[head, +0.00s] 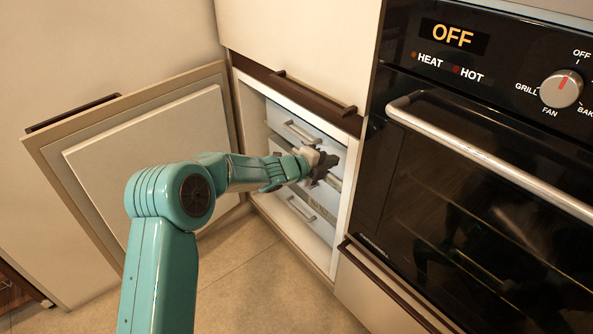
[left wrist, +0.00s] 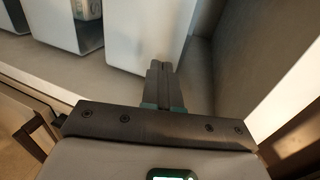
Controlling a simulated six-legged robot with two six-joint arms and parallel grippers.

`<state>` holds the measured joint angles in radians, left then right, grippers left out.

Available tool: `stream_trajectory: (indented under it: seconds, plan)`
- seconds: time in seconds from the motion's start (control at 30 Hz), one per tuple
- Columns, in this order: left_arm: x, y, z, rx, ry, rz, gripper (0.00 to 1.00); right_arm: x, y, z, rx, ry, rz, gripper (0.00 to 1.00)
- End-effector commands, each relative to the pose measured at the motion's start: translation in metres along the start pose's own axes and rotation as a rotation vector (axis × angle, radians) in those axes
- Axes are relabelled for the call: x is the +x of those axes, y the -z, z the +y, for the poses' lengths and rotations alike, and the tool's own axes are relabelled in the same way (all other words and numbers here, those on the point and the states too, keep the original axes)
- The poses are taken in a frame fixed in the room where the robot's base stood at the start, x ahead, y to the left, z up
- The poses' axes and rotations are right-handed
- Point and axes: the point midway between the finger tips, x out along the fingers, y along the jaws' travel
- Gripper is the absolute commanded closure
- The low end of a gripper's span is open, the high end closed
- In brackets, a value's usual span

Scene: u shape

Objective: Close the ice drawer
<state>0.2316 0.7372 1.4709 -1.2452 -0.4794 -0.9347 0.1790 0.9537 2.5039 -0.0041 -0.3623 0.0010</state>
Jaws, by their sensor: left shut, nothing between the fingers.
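The open cabinet (head: 338,215) holds several pale drawers stacked one above another. The top drawer (head: 291,121) and the bottom drawer (head: 312,226) each show a bar handle; I cannot tell which one is the ice drawer. My left gripper (head: 322,168) is shut and empty, in front of the middle drawers, which it and the arm partly hide. In the left wrist view its closed fingers (left wrist: 160,85) point at a white drawer face (left wrist: 150,35), close to it; I cannot tell if they touch. My right gripper is not in view.
The cabinet door (head: 150,150) stands open at the left. A black oven (head: 480,190) with a long bar handle (head: 490,155) is at the right. A dark drawer handle (head: 315,92) juts out above the cabinet. The floor in front (head: 265,290) is clear.

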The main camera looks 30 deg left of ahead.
Motion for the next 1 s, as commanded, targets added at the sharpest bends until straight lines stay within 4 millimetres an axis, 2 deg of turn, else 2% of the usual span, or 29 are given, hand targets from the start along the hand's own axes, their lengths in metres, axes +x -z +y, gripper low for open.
stream_trajectory:
  seconds: [0.1,0.6,0.73,1.0]
  plan:
    - [-0.002,0.001,-0.001,0.000,0.000,0.000,1.00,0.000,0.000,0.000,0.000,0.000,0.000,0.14]
    - [-0.086,0.001,-0.002,0.000,-0.002,-0.001,1.00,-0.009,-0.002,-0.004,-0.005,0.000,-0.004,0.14]
    - [-0.094,0.002,-0.001,0.000,-0.002,0.000,1.00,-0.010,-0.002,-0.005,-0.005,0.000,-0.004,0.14]
    - [-0.098,0.002,0.000,0.001,-0.002,0.001,1.00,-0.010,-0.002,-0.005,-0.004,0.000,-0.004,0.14]
